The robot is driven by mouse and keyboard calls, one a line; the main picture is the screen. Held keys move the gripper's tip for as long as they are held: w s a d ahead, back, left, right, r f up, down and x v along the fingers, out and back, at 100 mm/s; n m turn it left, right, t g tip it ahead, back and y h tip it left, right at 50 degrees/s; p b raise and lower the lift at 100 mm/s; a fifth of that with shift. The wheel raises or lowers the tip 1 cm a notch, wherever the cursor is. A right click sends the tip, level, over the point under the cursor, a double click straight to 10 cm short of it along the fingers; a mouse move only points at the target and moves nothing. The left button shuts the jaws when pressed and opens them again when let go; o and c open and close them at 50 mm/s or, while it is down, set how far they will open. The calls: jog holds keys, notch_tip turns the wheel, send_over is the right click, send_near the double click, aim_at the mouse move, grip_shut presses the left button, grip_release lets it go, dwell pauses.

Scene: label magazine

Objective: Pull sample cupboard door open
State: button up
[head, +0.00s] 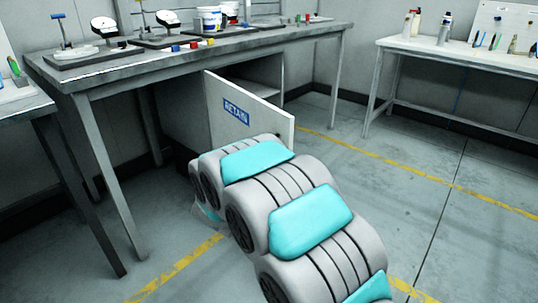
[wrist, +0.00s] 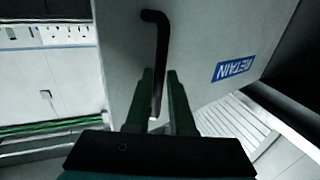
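The sample cupboard door (head: 243,112) is white with a blue RETAIN label, and stands partly open under the grey bench. Part of the pale cupboard interior (head: 262,68) shows behind it. In the wrist view the door (wrist: 205,40) fills the upper middle, its label upside down. A black bent bar handle (wrist: 162,35) stands off the door. My gripper (wrist: 160,76) has a finger on each side of the handle's bar, close against it, and appears shut on it. In the head view my arm hides the handle and my gripper.
The bench (head: 190,56) carries dial gauges, white tubs and small coloured blocks; its legs stand left of my arm. A second table (head: 460,57) with bottles stands at the right. The floor (head: 400,165) between is clear, with yellow lines.

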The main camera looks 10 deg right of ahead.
jog(key=shift+o, duration=0.2)
jog(key=shift+s, duration=0.1)
jog(key=v, duration=0.7)
jog(key=shift+s+a+b, duration=0.2)
jog(key=shift+s+b, duration=0.05)
jog(key=shift+b, duration=0.1)
jog(key=shift+w+f, duration=0.1)
jog(key=s+a+f+n+g+y, duration=0.2)
jog(key=s+a+n+g+y, duration=0.4)
jog(key=s+y, duration=0.55)
jog(key=s+d+g+h, duration=0.1)
jog(key=s+d+g, duration=0.3)
jog(key=s, duration=0.7)
jog(key=s+d+f+g+h, duration=0.1)
jog(key=s+d+g, duration=0.2)
jog(key=s+d, duration=0.4)
jog(key=s+d+f+g+h, duration=0.1)
jog(key=s+d+g, duration=0.3)
jog(key=s, duration=1.2)
jog(key=shift+d+f+g, duration=0.25)
jog(key=shift+d+g, duration=0.05)
jog(key=shift+d, duration=0.4)
